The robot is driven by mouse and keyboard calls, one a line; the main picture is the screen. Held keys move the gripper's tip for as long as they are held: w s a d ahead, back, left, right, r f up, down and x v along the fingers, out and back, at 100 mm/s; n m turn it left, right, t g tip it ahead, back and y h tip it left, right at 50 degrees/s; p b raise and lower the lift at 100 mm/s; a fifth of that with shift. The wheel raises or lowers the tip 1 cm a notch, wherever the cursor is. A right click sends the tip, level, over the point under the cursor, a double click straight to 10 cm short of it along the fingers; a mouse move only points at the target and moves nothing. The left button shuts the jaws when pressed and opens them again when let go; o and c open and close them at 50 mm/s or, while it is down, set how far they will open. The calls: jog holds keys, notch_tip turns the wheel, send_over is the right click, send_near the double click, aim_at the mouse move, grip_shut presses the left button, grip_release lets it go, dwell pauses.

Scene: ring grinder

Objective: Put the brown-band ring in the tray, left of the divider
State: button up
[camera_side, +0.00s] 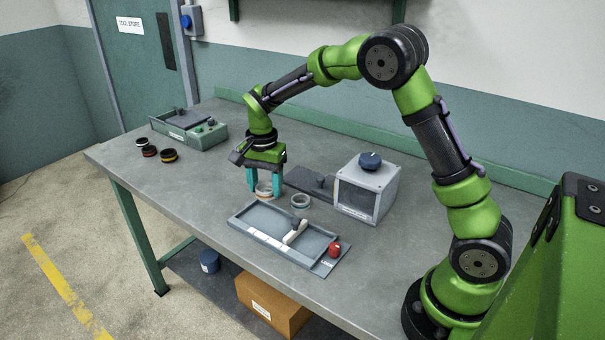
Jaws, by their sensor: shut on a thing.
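My gripper (265,184) points down just behind the tray, its teal fingers shut on a pale ring with a brownish band, the brown-band ring (264,190). The ring is low, at or just above the table; I cannot tell whether it touches. The fingers partly hide it. The grey tray (250,235) lies in front of it, with pale labels along its front edge. A divider (290,240) crosses the tray, and the part to its left looks empty.
A second ring (300,201) with a greenish-grey band stands just behind the tray. A pale-handled tool lies by the divider. A grey grinder box (368,190) stands right. Several dark rings (150,152) lie far left near a green box (190,135).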

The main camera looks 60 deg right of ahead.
aim_at(269, 223)
notch_tip(269, 223, down, 9)
jog(key=shift+r, duration=0.2)
dwell(0.3)
jog(key=o, duration=1.1)
jog(key=shift+f, duration=0.15)
notch_tip(269, 223, up, 12)
jog(key=r, duration=0.1)
jog(key=s+a+r+n+t+y, duration=0.1)
jog(key=s+a+r+n+t, duration=0.3)
jog(key=s+r, duration=0.55)
jog(key=s+a+n+t+y, duration=0.1)
jog(key=s+n+t, duration=0.2)
jog(key=s, duration=1)
jog(key=shift+a+r+n, duration=0.3)
jog(key=shift+r+n, duration=0.1)
jog(key=shift+n, duration=1.4)
